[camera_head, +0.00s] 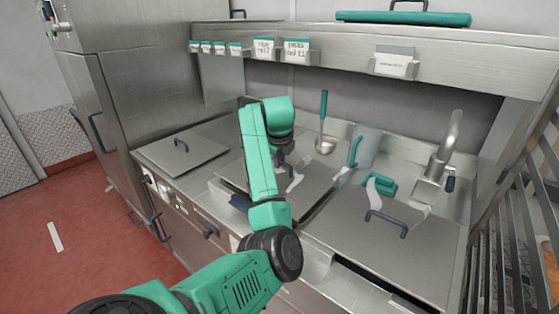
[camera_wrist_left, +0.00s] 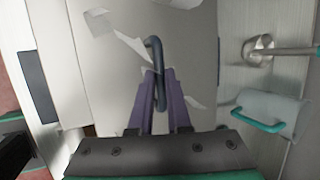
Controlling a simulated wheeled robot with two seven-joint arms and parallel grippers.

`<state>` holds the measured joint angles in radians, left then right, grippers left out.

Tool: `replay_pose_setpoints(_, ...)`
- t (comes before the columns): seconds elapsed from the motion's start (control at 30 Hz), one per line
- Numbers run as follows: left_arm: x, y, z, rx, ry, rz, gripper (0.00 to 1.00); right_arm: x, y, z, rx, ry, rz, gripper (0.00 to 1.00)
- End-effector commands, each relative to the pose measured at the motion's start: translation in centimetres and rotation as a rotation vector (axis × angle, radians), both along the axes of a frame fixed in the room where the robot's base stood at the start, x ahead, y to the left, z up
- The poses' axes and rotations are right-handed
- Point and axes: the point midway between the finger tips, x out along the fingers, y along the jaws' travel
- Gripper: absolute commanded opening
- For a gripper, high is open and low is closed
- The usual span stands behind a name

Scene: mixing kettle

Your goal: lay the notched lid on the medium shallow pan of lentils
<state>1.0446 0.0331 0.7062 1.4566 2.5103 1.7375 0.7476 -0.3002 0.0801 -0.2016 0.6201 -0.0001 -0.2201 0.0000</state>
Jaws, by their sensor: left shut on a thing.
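My left gripper (camera_head: 287,168) is over the middle of the counter. In the left wrist view its two purple fingers (camera_wrist_left: 158,85) are shut on the dark curved handle (camera_wrist_left: 153,50) of a flat grey steel lid (camera_wrist_left: 95,85). The same lid (camera_head: 318,186) shows in the head view, partly behind my arm. No notch can be made out on it. Whether it rests on the counter or is slightly raised is hard to tell. What is under it is hidden, and no lentils show. My right gripper is not in view.
Another handled lid (camera_head: 180,152) lies on the left counter, and one more (camera_head: 350,238) lies at the right. A ladle (camera_head: 325,140), a clear jug with a green handle (camera_head: 366,148) and a green-handled tool (camera_head: 381,187) are behind. A tap (camera_head: 446,150) stands at the right.

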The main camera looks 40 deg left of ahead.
Motion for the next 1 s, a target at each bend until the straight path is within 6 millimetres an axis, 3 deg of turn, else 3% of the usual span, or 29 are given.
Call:
replay_pose_setpoints(0.6, 0.0, 0.0, -2.1, 0.002, -0.003, 0.001, 0.00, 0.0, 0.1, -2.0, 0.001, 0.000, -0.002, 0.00)
replay_pose_setpoints(1.0, 0.0, 0.0, -2.1, 0.001, -0.004, 0.000, 0.00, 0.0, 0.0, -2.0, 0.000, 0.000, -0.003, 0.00)
